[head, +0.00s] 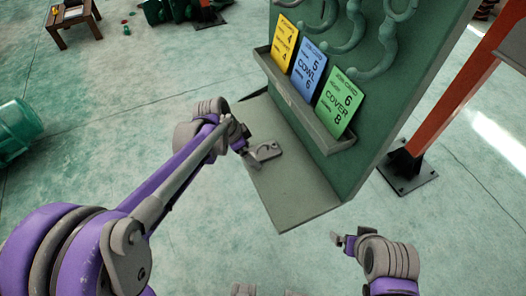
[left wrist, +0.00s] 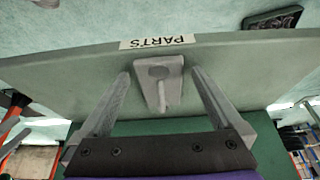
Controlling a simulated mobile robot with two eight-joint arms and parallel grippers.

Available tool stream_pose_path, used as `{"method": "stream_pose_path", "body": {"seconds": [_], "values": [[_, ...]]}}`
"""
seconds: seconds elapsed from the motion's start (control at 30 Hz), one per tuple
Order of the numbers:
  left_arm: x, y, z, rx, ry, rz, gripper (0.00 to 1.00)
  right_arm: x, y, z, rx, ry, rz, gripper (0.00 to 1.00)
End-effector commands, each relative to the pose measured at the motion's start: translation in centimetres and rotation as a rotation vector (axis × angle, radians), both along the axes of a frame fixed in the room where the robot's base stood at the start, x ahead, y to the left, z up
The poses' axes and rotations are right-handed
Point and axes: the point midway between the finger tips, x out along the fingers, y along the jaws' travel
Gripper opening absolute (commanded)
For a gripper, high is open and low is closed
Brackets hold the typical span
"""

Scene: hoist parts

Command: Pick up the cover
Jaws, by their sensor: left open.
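A small grey part (head: 264,152), seemingly the cover, lies on the grey-green shelf (head: 290,190) below the board. My left gripper (head: 243,146) is at the shelf's left edge, beside the part. In the left wrist view its two fingers are spread, one on each side of the part, with gaps showing. My right gripper (head: 342,240) is off the shelf at lower right; its jaw opening is too small to tell.
A green board (head: 370,110) with hooks rises behind the shelf. Its ledge holds yellow (head: 284,42), blue (head: 309,70) and green (head: 338,103) cards; the green one reads COVER. An orange post (head: 450,95) stands at right.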

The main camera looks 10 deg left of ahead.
Motion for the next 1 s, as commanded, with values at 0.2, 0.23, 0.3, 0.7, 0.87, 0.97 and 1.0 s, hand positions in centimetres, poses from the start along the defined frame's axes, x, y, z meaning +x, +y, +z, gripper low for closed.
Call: {"method": "stream_pose_path", "body": {"seconds": [0.2, 0.23, 0.3, 0.7, 0.87, 0.97, 1.0], "values": [[0.06, -0.07, -0.17, 0.0, 0.0, 0.0, 1.0, 0.0, 0.0, 0.0, 0.0, 0.0, 0.0, 1.0], [0.06, -0.07, -0.17, 0.0, 0.0, 0.0, 1.0, -0.01, 0.0, 0.0, 0.0, 0.0, 0.0, 1.0], [0.05, -0.07, -0.16, 0.0, 0.0, 0.0, 0.87, 0.0, 0.0, 0.0, 0.0, 0.0, 0.0, 1.0], [0.04, -0.07, -0.14, 0.001, -0.001, 0.0, 0.15, 0.0, 0.0, 0.0, 0.0, 0.0, 0.0, 1.0], [0.05, -0.07, -0.1, 0.0, -0.001, 0.0, 0.0, 0.0, 0.0, 0.0, 0.0, 0.0, 0.0, 1.0], [0.05, -0.07, -0.1, 0.0, -0.001, 0.0, 0.0, 0.0, 0.0, 0.0, 0.0, 0.0, 0.0, 1.0], [0.05, -0.07, -0.04, 0.0, -0.001, 0.0, 0.0, 0.0, 0.0, 0.01, 0.0, 0.0, 0.0, 1.0]]}}
